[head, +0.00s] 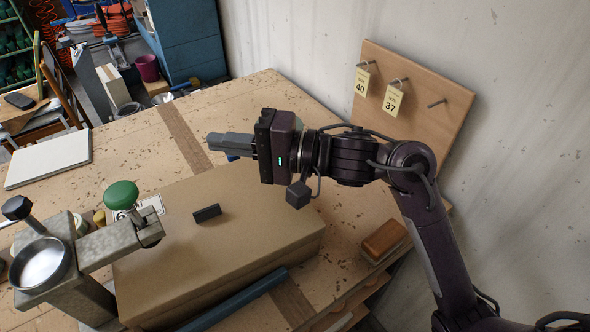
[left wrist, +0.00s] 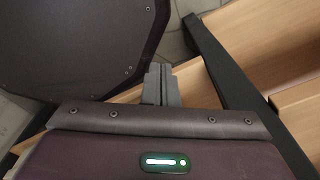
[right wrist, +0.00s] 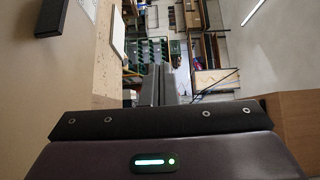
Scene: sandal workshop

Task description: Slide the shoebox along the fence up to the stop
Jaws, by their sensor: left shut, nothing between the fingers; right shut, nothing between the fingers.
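The shoebox (head: 250,220) is a large, closed tan box lying flat on the workbench in the head view. A small dark block (head: 207,213) lies on its lid. A dark blue bar (head: 240,300) runs along the box's near side and looks like the fence. A small blue piece (head: 232,157) shows behind the box, mostly hidden; I cannot tell whether it is the stop. My right gripper (head: 212,144) is shut and empty above the box's far edge, pointing left; it also shows in the right wrist view (right wrist: 158,85). My left gripper (left wrist: 160,85) is shut and empty, away from the box.
A metal press with a green knob (head: 121,194) stands at the box's left, its arm reaching over the lid. A brown brush-like block (head: 383,240) lies right of the box. A pegboard (head: 415,95) with tags leans on the wall. The far bench surface is mostly clear.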

